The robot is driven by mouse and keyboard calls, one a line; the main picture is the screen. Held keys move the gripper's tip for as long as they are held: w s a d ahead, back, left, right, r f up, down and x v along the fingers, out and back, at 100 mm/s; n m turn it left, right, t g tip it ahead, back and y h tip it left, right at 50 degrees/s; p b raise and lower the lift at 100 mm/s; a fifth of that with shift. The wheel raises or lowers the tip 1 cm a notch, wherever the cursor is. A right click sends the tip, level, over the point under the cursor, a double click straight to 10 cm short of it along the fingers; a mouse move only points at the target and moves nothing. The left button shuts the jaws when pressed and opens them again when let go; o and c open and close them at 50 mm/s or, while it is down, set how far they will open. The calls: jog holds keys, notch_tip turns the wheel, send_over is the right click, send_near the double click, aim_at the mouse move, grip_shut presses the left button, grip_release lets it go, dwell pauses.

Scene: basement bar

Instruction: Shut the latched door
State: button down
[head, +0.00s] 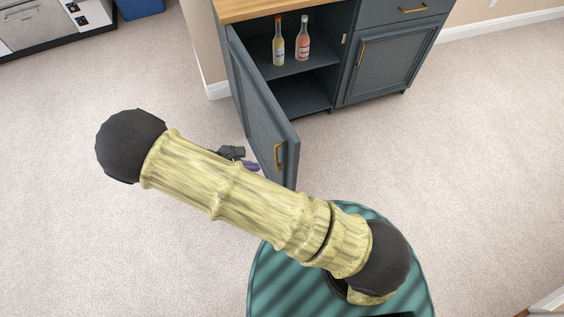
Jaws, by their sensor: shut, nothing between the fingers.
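The open door (262,115) is a dark blue-grey cabinet door with a brass handle (278,156). It is hinged at the cabinet's left side and swung well out toward me. My gripper (253,167) is partly visible just left of the door's free edge, on the door's outer side, low beside it. Its purple fingers are shut and empty; most of the wrist is hidden behind my arm. I cannot tell whether the fingers touch the door. The cabinet (337,50) has a wooden top.
Two bottles, one yellowish (278,45) and one pink (302,40), stand on the shelf inside. A closed door (385,62) with its own brass handle is on the right. Carpet is clear to the left and right. A blue bin (140,8) stands at the back left.

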aim_at(290, 164)
jog(key=x, duration=0.3)
jog(key=d+r+p+x, duration=0.1)
jog(key=x, duration=0.3)
jog(key=p+x, duration=0.1)
jog(key=x, duration=0.3)
jog(key=shift+w+d+r, duration=0.25)
jog(key=shift+d+r, duration=0.1)
jog(key=shift+r, duration=0.05)
jog(key=shift+w+d, duration=0.15)
jog(key=shift+d, duration=0.1)
jog(key=shift+f, duration=0.1)
